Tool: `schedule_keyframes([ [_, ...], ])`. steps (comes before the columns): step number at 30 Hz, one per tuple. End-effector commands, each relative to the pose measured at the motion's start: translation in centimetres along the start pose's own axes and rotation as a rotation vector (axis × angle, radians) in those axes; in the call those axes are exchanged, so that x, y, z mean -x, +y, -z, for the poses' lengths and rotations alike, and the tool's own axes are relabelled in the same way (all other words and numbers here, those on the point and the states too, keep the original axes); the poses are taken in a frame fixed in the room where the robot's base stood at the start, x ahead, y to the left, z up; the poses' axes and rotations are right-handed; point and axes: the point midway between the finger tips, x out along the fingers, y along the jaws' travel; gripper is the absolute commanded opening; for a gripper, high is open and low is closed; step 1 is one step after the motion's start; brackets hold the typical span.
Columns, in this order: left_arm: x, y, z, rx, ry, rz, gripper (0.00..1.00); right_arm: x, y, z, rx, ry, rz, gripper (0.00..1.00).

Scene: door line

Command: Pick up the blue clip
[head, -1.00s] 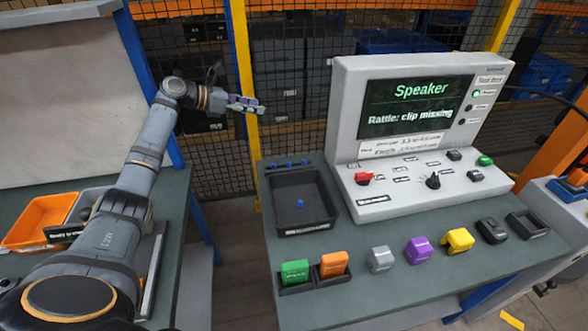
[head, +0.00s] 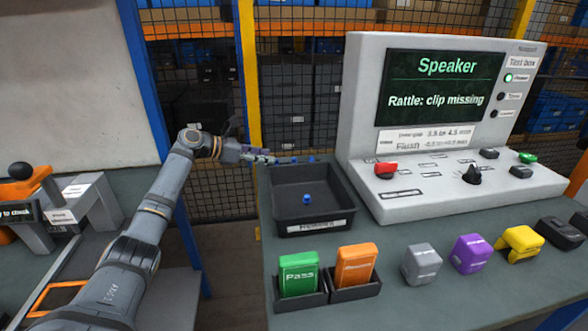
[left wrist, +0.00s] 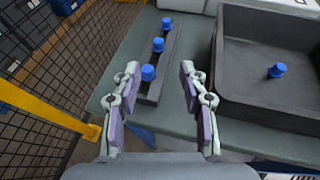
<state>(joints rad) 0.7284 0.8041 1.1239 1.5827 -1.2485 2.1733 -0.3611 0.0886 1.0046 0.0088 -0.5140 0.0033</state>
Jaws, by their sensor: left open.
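Three blue clips stand in a row on a dark strip (left wrist: 172,62) beside the black tray; in the left wrist view they are a near clip (left wrist: 148,72), a middle clip (left wrist: 158,44) and a far clip (left wrist: 166,23). In the head view two of them show, one clip (head: 295,160) and another clip (head: 311,158); the third is hard to make out by the gripper. Another blue piece (head: 307,198) is in the tray (head: 278,212). My left gripper (head: 270,158) is open and empty, its fingers pointing toward the row, with the near clip showing between the fingertips. My right gripper is not in view.
A test box (head: 360,110) with a screen reading "Rattle: clip missing" stands right of the tray. Green (head: 299,274) and orange (head: 356,265) blocks sit in holders at the front, with more coloured blocks to the right. A yellow post (left wrist: 45,108) and mesh fence are close by.

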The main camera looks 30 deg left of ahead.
Motion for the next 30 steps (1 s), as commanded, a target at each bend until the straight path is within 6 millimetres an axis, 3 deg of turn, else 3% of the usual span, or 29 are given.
schedule_keyframes([
  [6,-3.8,-0.1,-0.2,0.003,-0.003,0.003,0.43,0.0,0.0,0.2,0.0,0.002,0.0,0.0],
  [14,-5.1,0.0,-0.3,0.001,-0.002,0.002,0.43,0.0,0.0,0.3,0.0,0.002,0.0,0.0],
  [21,-9.0,0.2,-0.8,0.003,-0.002,0.004,0.43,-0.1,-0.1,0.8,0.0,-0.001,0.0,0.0],
  [30,-9.7,0.2,-0.8,0.0,0.001,0.001,0.43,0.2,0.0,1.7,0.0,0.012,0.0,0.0],
])
